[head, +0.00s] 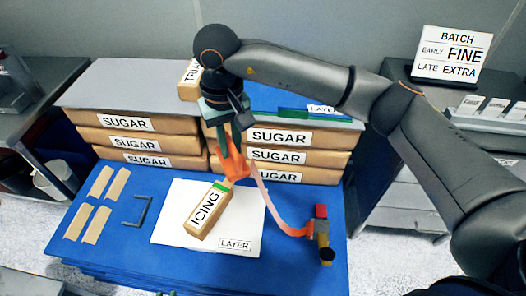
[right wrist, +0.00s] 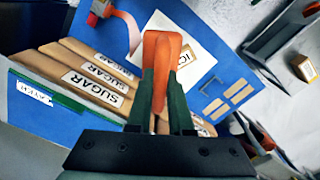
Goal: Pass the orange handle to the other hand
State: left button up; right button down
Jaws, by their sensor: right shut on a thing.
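The orange handle (head: 236,170) is held above the blue table. My right gripper (head: 230,145), reaching in from the right, is shut on it and points down. In the right wrist view the orange handle (right wrist: 160,55) stands between the two dark green fingers of my right gripper (right wrist: 161,88). A pink strap (head: 275,212) runs from near the handle to a small device (head: 321,238) with a red block, at the table's right front. My left gripper shows in neither view.
A brown ICING pack (head: 208,212) lies on the white LAYER sheet (head: 168,235), just below the handle. Stacked SUGAR packs (head: 125,122) line the back. Several tan strips (head: 95,225) and a dark bracket (head: 142,210) lie at the left. The front left table is clear.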

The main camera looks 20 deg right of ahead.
pick_arm(q)
jog(key=shift+o, duration=0.4)
jog(key=w+r+m+g+h, duration=0.1)
jog(key=w+r+m+h, duration=0.15)
jog(key=w+r, duration=0.5)
jog(key=w+r+m+g+h, duration=0.1)
jog(key=w+r+m+h, duration=0.2)
jog(key=w, duration=0.7)
notch_tip(320, 180, up, 24)
jog(key=w+m+g+h, duration=0.2)
jog(key=m+g+h, duration=0.3)
jog(key=m, duration=0.3)
jog(key=x, duration=1.2)
jog(key=shift+d+r, duration=0.25)
jog(key=shift+r, duration=0.1)
pick_arm(e)
jog(key=w+a+r, duration=0.1)
jog(key=w+a, duration=0.3)
jog(key=a, duration=0.2)
jog(key=w+a+r+n, duration=0.1)
jog(key=w+a, duration=0.3)
jog(key=a, duration=0.2)
jog(key=shift+w+a+r, duration=0.15)
jog(key=shift+a, duration=0.15)
